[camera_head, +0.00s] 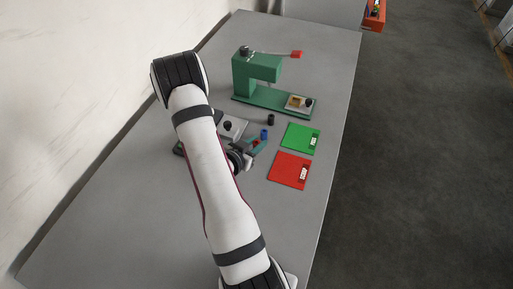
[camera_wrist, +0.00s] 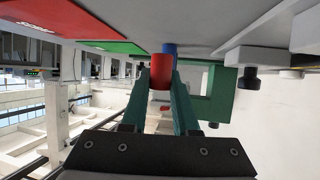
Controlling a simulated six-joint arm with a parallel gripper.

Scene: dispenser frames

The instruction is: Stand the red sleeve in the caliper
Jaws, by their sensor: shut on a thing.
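The red sleeve (camera_wrist: 161,73) is held between the two teal fingers of my gripper (camera_wrist: 162,84) in the wrist view, which shows the table along its top. In the head view my gripper (camera_head: 257,147) is low over the table, left of the red mat, and my arm partly covers it. A grey fixture (camera_head: 232,127) with a black knob stands just behind my gripper. It may be the caliper, but I cannot tell for sure. In the wrist view a grey fixture with a black knob (camera_wrist: 248,78) also shows at the right, apart from the sleeve.
A blue cylinder (camera_head: 264,134) and a black cylinder (camera_head: 271,119) stand near my gripper. A green mat (camera_head: 292,140) and a red mat (camera_head: 286,171) lie to the right. A green press (camera_head: 243,76) with a red-ended lever (camera_head: 296,54) stands behind. The table's front right is clear.

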